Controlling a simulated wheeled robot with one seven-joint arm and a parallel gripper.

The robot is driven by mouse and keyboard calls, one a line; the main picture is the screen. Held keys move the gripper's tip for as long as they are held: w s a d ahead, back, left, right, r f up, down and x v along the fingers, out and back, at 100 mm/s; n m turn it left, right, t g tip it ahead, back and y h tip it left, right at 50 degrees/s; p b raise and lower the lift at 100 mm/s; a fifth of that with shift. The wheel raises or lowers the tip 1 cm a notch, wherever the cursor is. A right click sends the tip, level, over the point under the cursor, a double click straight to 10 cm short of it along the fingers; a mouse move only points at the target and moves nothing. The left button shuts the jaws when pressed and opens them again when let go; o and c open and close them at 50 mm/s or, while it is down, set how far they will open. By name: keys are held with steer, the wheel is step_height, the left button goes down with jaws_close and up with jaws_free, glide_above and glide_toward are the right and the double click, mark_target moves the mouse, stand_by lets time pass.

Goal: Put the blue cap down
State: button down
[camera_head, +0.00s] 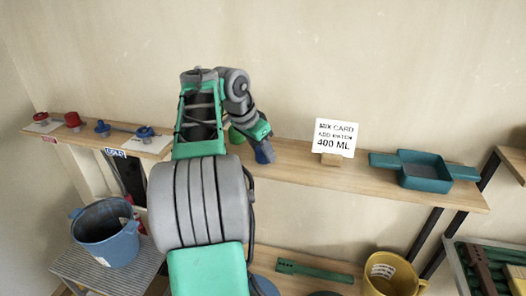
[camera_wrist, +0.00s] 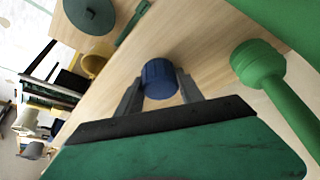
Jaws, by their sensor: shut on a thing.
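The blue cap (camera_wrist: 160,78) is a short ribbed cylinder between the two grey fingers of my gripper (camera_wrist: 160,88) in the wrist view. My gripper is shut on it. In the head view the cap (camera_head: 264,154) shows at the end of my arm, by the wooden shelf (camera_head: 300,160). I cannot tell whether the cap touches the shelf or is held above it.
A white mix card (camera_head: 336,137) and a teal tray (camera_head: 424,176) stand right of my gripper. Red knobs (camera_head: 72,120) and blue knobs (camera_head: 145,133) sit on the shelf's left part. A green rounded thing (camera_wrist: 258,62) is close right of the cap in the wrist view.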

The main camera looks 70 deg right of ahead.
steer(key=c, duration=0.7)
jaws_free()
steer(key=shift+c, duration=0.2)
steer(key=shift+r+p, duration=0.3)
steer(key=shift+p, duration=0.05)
steer(key=p+v, duration=0.5)
steer(key=v, duration=0.6)
steer(key=shift+a+r, duration=0.2)
steer(key=shift+r, duration=0.15)
steer(key=shift+w, duration=0.1)
